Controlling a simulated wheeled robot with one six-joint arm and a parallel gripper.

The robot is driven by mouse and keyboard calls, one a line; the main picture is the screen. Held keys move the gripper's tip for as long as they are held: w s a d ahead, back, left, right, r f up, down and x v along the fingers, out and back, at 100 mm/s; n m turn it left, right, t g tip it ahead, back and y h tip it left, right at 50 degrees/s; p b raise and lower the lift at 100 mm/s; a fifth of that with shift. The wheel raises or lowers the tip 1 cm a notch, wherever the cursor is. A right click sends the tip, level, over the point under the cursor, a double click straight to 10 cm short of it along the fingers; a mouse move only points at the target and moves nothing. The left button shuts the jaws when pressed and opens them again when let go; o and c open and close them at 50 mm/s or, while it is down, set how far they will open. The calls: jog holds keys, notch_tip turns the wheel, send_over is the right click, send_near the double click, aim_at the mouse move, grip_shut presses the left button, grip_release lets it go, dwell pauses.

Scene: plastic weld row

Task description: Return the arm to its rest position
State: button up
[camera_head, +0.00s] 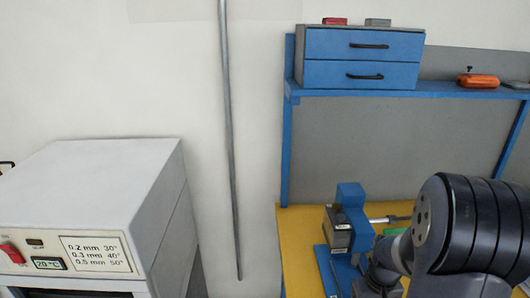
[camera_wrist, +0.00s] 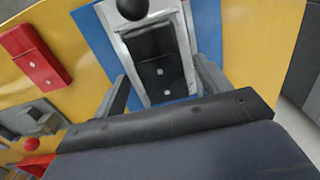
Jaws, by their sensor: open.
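My gripper (camera_wrist: 161,72) shows in the wrist view with its two grey fingers apart. Between and beyond the fingers is a black block with two light screws (camera_wrist: 158,68), set in a pale metal frame on a blue plate (camera_wrist: 112,28). Nothing is visibly held, though I cannot tell how far the fingers are from the block. In the head view my dark arm fills the lower right over the yellow bench top (camera_head: 297,232), and my gripper is hidden there.
A blue device (camera_head: 351,200) stands on the bench close to my arm. A blue shelf (camera_head: 440,88) carries a drawer unit (camera_head: 361,58) and an orange tool (camera_head: 478,80). A white machine (camera_head: 95,190) stands at left. A red block (camera_wrist: 35,55) lies on the yellow surface.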

jog(key=shift+f, duration=0.6)
jog(key=shift+r, duration=1.85)
jog(key=shift+f, duration=0.1)
